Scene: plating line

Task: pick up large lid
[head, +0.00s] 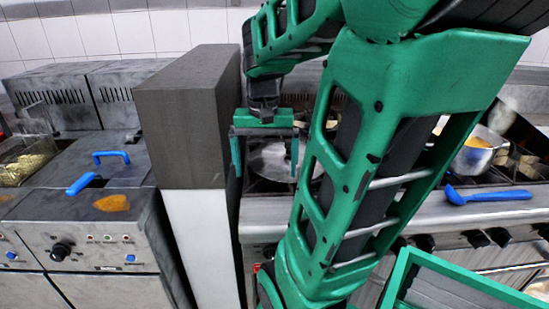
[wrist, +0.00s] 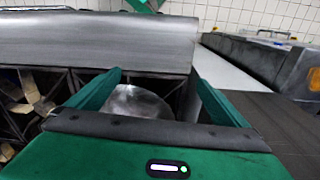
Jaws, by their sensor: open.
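A large round metal lid (head: 272,160) lies on the stove at the back, just right of the tall grey block. My gripper (head: 266,170) is open above it, its two green fingers pointing down and apart. In the wrist view the lid (wrist: 138,101) shows between and beyond the open fingers (wrist: 158,85). Nothing is held. I cannot tell how far the fingertips are from the lid, and part of the lid is hidden by my gripper and arm.
A tall grey and white block (head: 190,120) stands close to the left of my gripper. A pot (head: 474,155) and a blue-handled utensil (head: 470,196) are on the right. A fryer with blue handles (head: 84,183) and a basket (head: 24,160) is on the left.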

